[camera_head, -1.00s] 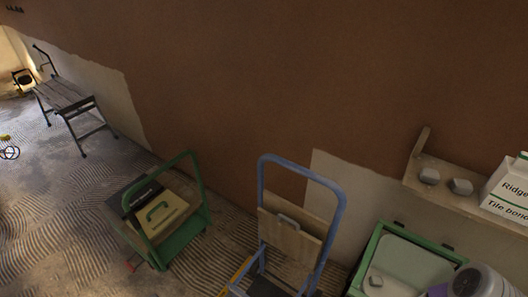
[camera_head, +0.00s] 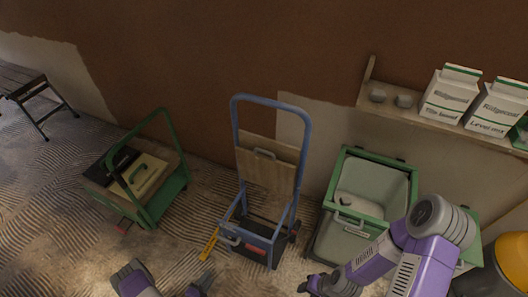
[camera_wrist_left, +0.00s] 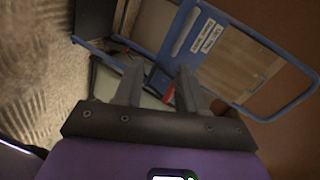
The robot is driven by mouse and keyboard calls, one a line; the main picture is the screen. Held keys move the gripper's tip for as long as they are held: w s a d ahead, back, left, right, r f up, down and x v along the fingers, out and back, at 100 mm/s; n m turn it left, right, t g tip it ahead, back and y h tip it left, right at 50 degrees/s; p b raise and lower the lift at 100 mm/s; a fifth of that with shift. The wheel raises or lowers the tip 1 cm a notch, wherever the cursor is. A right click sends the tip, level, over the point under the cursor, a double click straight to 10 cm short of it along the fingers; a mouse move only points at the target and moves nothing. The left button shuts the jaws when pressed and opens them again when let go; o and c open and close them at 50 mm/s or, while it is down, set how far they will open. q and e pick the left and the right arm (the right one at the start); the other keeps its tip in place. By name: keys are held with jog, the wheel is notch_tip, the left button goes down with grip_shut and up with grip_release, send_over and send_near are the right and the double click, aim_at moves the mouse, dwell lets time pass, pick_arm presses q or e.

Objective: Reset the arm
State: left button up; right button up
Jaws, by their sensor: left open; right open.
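My left gripper (camera_wrist_left: 160,88) is open in the left wrist view, its two grey fingers apart with nothing held between them. Beyond the fingers is a blue-framed hand truck (camera_wrist_left: 232,55) with a wooden panel. In the head view, purple parts of my left arm show at the bottom edge, left of the middle, in front of the blue hand truck (camera_head: 306,150). My right gripper (camera_head: 312,284) is low in the head view, in front of the green bin, at the end of my purple arm. It is small there, and I see nothing held in it.
A green cart (camera_head: 176,185) carrying cases stands at the left. A green-rimmed bin (camera_head: 378,157) stands right of the hand truck. A wall shelf (camera_head: 420,122) holds cartons (camera_head: 449,95) and grey lumps. A dark step stool (camera_head: 30,90) is far left. Ridged floor lies open at left.

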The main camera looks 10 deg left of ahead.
pick_arm(q)
jog(key=w+d+r+n+g+p, duration=0.1)
jog(key=w+d+r+n+g, duration=0.5)
jog(key=w+r+n, duration=0.4)
jog(key=s+d+r+n+g+h+p, duration=0.1)
jog(key=s+d+r+n+g, duration=0.6)
jog(key=s+d+r+n, duration=0.3)
jog(key=s+d+r, duration=0.1)
jog(key=d+r, duration=0.1)
jog(key=d, duration=0.2)
jog(key=shift+n, duration=0.4)
jog(key=shift+s+a, duration=0.15)
jog(key=shift+a, duration=0.05)
